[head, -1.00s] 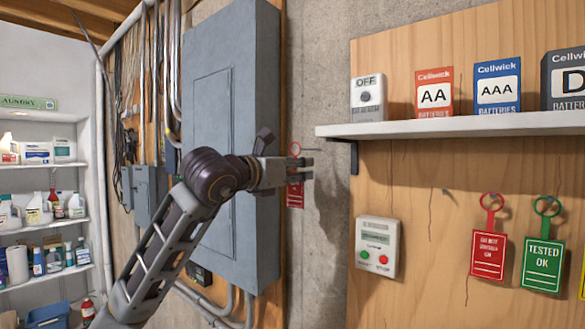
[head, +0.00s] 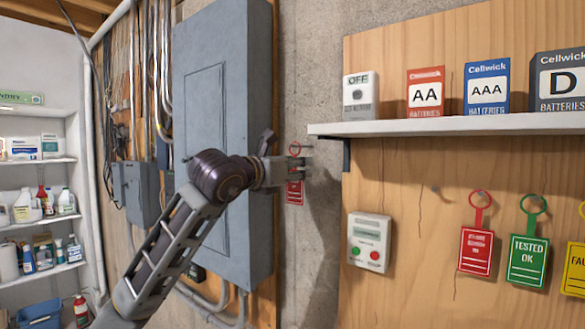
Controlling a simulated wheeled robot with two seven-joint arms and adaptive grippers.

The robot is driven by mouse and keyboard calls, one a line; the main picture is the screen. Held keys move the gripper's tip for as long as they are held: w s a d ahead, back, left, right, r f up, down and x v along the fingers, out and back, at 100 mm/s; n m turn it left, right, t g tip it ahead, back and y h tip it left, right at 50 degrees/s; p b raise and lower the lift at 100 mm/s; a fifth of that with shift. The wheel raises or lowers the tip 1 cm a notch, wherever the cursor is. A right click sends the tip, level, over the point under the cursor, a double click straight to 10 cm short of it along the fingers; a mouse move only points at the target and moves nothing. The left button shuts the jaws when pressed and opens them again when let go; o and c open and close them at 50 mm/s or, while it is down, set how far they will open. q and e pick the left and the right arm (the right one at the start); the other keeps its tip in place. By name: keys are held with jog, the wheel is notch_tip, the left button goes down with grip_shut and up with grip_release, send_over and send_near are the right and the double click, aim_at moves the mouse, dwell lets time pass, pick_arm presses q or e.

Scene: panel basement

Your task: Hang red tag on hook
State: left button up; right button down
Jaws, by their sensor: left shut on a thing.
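My left gripper (head: 301,170) is shut on a red tag (head: 295,193), just right of the grey panel box's edge. The tag hangs upright below the fingers, and its red ring (head: 294,148) shows above them. The fingers hide the part between. A thin dark rod, perhaps the hook (head: 308,147), shows beside the ring; I cannot tell whether the ring is around it or only in line with it. A second red tag (head: 476,250) hangs by its ring on the wooden board at right. My right gripper is out of view.
The grey panel box (head: 222,150) stands close behind my left arm. A white shelf (head: 450,127) with battery boxes juts out right of the gripper. Below it are a small control box (head: 369,243), a green tag (head: 528,261) and a yellow tag (head: 574,270).

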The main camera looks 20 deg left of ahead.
pick_arm(q)
jog(key=shift+w+d+f+b, duration=0.1)
jog(key=shift+w+f+b, duration=0.05)
jog(key=shift+w+b, duration=0.15)
jog(key=shift+s, duration=0.1)
dwell(0.7)
jog(key=o, duration=0.8)
jog(key=shift+s, duration=0.1)
jog(key=v, duration=1.1)
jog(key=shift+s, duration=0.4)
